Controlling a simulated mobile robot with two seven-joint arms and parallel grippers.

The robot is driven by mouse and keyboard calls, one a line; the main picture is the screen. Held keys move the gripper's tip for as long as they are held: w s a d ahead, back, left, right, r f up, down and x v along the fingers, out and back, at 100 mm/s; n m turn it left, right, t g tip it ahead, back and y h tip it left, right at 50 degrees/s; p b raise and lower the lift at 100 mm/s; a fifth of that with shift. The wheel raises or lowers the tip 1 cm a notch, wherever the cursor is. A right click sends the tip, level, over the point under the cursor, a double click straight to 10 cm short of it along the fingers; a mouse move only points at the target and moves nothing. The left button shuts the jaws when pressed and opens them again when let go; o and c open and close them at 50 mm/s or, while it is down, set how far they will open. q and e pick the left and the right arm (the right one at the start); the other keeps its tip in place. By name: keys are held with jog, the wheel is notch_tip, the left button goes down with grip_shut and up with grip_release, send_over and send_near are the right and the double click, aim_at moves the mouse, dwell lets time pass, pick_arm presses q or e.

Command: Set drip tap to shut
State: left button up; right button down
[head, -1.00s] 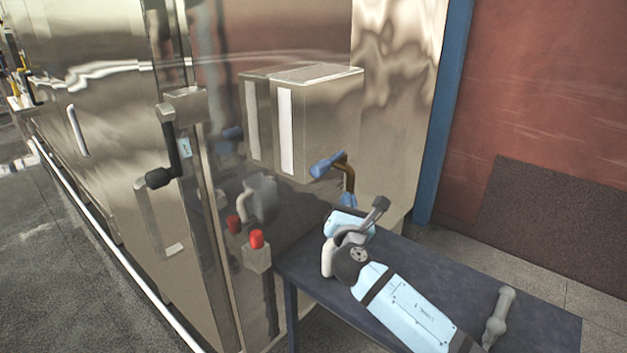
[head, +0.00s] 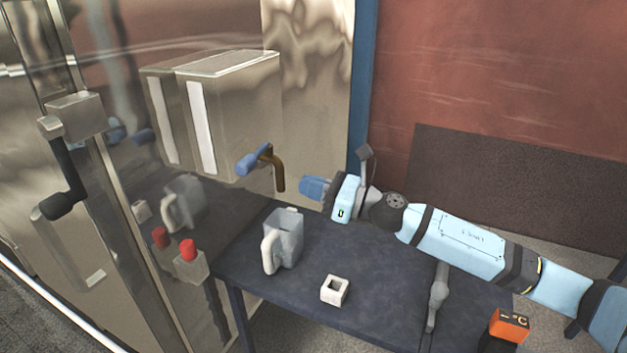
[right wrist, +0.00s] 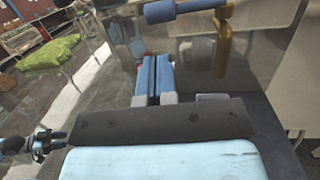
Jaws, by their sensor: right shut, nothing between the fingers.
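The drip tap (head: 278,172) is a brown bent spout with a blue handle (head: 252,161), on the front of a metal box. In the right wrist view the blue handle (right wrist: 182,9) and brown spout (right wrist: 222,45) are beyond the fingers, at the top. My right gripper (head: 306,187), with blue fingers, is to the right of the spout and a little lower in the head view, apart from the handle. Its fingers (right wrist: 154,72) are together and empty.
A grey jug (head: 285,238) stands on the dark table (head: 385,300) below the tap. A small white hollow block (head: 335,290), a grey tool (head: 438,295) and an orange device (head: 509,325) are there too. A red-button box (head: 190,260) and black crank (head: 70,185) are at left.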

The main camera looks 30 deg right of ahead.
aim_at(252, 167)
jog(key=p+x, duration=0.3)
jog(key=x, duration=0.6)
jog(key=shift+w+a+r, duration=0.15)
jog(key=shift+a, duration=0.05)
jog(key=shift+w+a, duration=0.2)
jog(key=shift+w, duration=0.1)
jog(key=shift+x, duration=0.85)
jog(key=shift+s+a, duration=0.1)
jog(key=shift+a, duration=0.05)
jog(key=shift+s, duration=0.1)
